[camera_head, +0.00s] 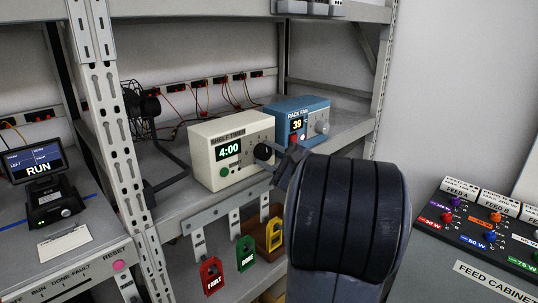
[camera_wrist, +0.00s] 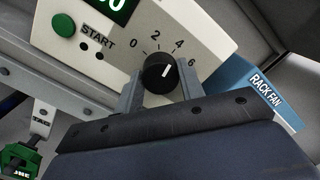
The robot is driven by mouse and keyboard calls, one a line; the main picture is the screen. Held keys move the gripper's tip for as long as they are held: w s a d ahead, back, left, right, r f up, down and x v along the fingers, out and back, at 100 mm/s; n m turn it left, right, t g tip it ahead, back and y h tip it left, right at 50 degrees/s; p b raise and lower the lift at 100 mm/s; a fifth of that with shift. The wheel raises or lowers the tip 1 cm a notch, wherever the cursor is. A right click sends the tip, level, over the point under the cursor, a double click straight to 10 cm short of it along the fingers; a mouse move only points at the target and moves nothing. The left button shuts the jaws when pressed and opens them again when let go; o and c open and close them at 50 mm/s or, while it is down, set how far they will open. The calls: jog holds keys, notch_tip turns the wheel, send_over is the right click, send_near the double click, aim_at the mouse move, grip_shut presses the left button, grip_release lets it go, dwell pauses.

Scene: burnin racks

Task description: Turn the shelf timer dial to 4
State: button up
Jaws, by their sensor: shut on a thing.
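The shelf timer (camera_head: 231,150) is a cream box on the rack shelf, and its green display reads 4:00. Its black dial (camera_wrist: 158,72) sits on a scale marked 0, 2, 4, 6. The dial's white pointer line slants up and right, toward the 4. In the head view the dial (camera_head: 262,152) is at the box's right side. My gripper (camera_wrist: 160,86) is shut on the dial, one grey finger on each side of it. In the head view my gripper (camera_head: 283,162) is partly hidden by my wrist.
A green START button (camera_wrist: 63,25) is left of the dial. The blue rack fan box (camera_head: 303,118), reading 39, stands close right of the timer. Red, green and yellow tags (camera_head: 246,254) hang below the shelf edge. A rack upright (camera_head: 113,130) stands to the left.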

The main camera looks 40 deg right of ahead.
jog(key=shift+m, duration=0.9)
jog(key=o, duration=1)
jog(key=s+b, duration=0.1)
jog(key=s, duration=0.9)
jog(key=shift+s+d+f, duration=0.4)
jog(key=shift+d+f, duration=0.05)
jog(key=w, duration=0.3)
jog(key=w+p, duration=0.1)
jog(key=w, duration=0.3)
jog(key=w+a, duration=0.1)
jog(key=w, duration=0.2)
jog(key=shift+w+r, duration=0.4)
